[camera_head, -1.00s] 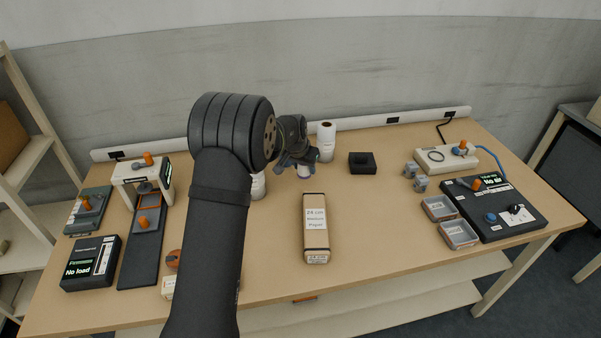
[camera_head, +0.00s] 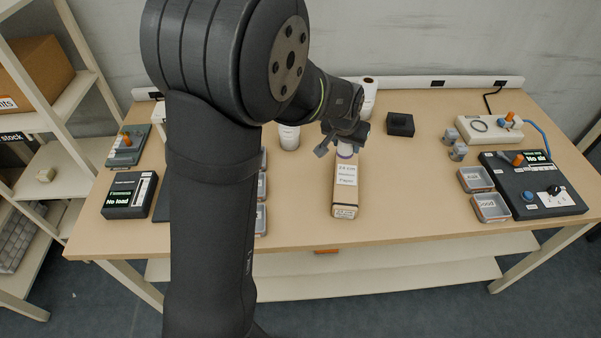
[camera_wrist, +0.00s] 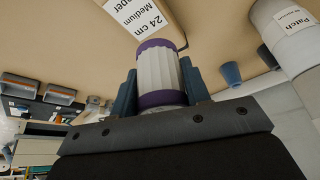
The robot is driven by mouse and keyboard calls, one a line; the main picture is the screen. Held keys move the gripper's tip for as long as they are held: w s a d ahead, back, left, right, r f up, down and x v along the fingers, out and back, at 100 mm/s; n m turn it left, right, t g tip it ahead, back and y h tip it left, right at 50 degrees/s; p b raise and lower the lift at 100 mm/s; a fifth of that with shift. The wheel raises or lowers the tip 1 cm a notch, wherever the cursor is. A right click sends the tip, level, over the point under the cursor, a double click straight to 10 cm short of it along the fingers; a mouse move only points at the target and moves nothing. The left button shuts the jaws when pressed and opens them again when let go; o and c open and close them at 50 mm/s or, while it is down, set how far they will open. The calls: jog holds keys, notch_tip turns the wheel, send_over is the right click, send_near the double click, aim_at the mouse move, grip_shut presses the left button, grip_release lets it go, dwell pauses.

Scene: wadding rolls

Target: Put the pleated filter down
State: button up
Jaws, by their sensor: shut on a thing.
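The pleated filter (camera_wrist: 158,75) is a white ribbed cylinder with purple end bands. My gripper (camera_wrist: 158,88) is shut on it, with one blue-grey finger on each side. In the head view the filter (camera_head: 345,150) shows as a small white and purple piece under my gripper (camera_head: 344,138), by the far end of a brown box labelled "24 cm Medium Paper" (camera_head: 344,198). The wrist view also shows this box (camera_wrist: 142,14) just beyond the filter. I cannot tell whether the filter touches the box or the table. The filter's lower part is hidden by the gripper.
White rolls (camera_head: 289,137) stand behind the box, one labelled "Patch" (camera_wrist: 292,24). A black block (camera_head: 400,125) is at the back. Small trays (camera_head: 490,208) and a black tester (camera_head: 535,190) are at right. The table between box and trays is clear. My arm hides part of the left side.

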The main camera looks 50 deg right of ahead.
jog(key=a, duration=0.8)
jog(key=shift+n, duration=0.4)
jog(key=w+f, duration=0.2)
jog(key=w, duration=0.1)
jog(key=w+f, duration=0.3)
jog(key=w, duration=0.1)
jog(key=w+f, duration=0.2)
jog(key=w, duration=0.1)
jog(key=shift+w+d+f, duration=0.2)
jog(key=shift+w, duration=0.15)
jog(key=shift+f, duration=2)
jog(key=o, duration=0.6)
jog(key=shift+f, duration=0.15)
jog(key=shift+c, duration=0.2)
jog(key=o, duration=0.4)
jog(key=shift+o, duration=0.2)
